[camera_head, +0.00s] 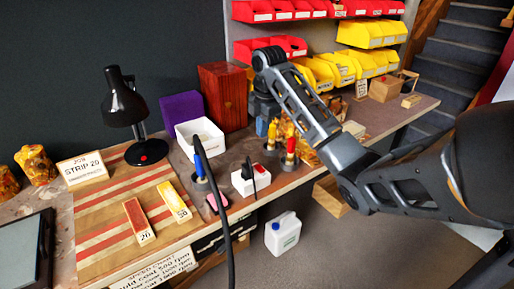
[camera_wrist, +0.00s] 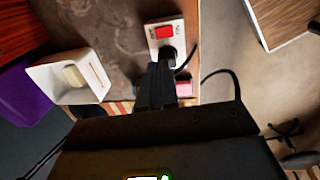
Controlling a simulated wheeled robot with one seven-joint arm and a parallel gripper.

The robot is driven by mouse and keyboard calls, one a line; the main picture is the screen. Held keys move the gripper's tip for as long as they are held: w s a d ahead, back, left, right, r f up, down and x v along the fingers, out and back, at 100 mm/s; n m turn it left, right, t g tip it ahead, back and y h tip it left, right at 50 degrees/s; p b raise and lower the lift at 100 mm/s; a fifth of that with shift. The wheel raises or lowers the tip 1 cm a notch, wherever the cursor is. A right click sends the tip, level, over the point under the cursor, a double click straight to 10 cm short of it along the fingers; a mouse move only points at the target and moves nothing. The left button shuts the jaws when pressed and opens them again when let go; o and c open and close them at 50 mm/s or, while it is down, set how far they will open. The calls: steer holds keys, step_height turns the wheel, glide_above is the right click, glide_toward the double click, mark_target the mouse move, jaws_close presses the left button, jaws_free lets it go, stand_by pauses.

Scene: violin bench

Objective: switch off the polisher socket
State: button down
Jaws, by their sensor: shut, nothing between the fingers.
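The socket is a white box (camera_wrist: 152,47) near the bench's front edge, with a red rocker switch (camera_wrist: 164,33) and a black plug (camera_wrist: 172,54) in it. Whether the switch is on or off I cannot tell. My gripper (camera_wrist: 157,68) is shut and empty, its tips just below the plug in the wrist view. I cannot tell whether they touch it. In the head view my gripper's fingers are hard to make out.
A black cable (camera_head: 226,230) hangs over the bench front. A blue-handled tool (camera_head: 199,168), a pink block (camera_head: 217,202) and a white bin (camera_head: 200,139) stand left of the socket. Red and yellow handled tools (camera_head: 290,145) stand to its right. A black lamp (camera_head: 124,105) is further left.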

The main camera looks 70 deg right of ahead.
steer(key=b, duration=0.3)
glide_toward(258, 166)
step_height(258, 166, down, 5)
steer(key=shift+w+d+f, duration=0.1)
steer(key=shift+w, duration=0.05)
steer(key=shift+w+f, duration=0.15)
steer(key=shift+f, duration=0.7)
